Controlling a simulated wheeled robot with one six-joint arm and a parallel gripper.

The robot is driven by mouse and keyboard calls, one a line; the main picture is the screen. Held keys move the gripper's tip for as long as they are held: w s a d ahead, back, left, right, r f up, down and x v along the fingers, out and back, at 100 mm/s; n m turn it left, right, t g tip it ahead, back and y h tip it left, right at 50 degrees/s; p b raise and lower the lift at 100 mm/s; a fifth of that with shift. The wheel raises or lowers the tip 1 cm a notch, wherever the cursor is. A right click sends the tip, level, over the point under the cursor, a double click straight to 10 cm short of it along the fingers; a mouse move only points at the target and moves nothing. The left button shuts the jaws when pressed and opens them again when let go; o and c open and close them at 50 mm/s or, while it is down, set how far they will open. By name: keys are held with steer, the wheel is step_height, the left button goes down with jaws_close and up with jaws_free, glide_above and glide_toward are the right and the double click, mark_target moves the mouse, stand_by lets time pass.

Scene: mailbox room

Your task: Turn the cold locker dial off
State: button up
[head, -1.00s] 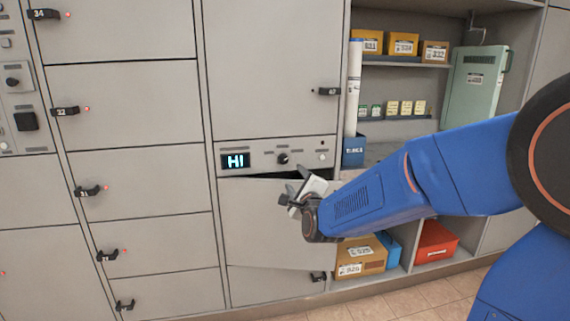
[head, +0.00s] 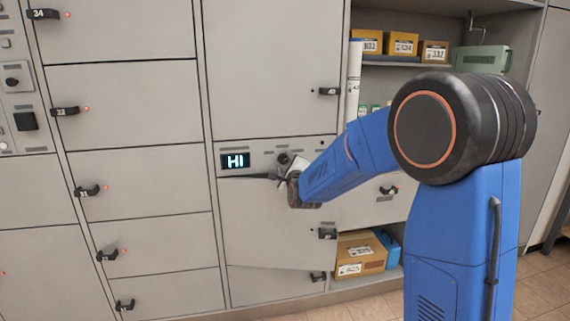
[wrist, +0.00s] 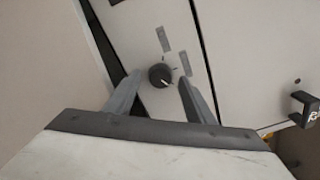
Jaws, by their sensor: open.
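The cold locker dial (head: 283,158) is a small black knob on the grey control panel, to the right of a lit display (head: 235,161) reading HI. In the wrist view the dial (wrist: 161,76) has a white pointer mark and shows between my two fingertips. My gripper (head: 281,174) is open and empty, close to the panel just below the dial in the head view. Its fingers stand on either side of the dial in the wrist view; I cannot tell whether they touch it. My gripper partly covers the panel's lower edge.
The locker door (head: 265,220) below the panel stands slightly ajar, with a dark gap along its top. A black handle (head: 327,233) sticks out at its right. More lockers with handles stand at left. Shelves with yellow boxes (head: 366,42) are at right.

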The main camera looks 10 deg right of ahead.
steer(key=shift+w, duration=0.35)
steer(key=c, duration=1.1)
steer(key=shift+o, duration=0.2)
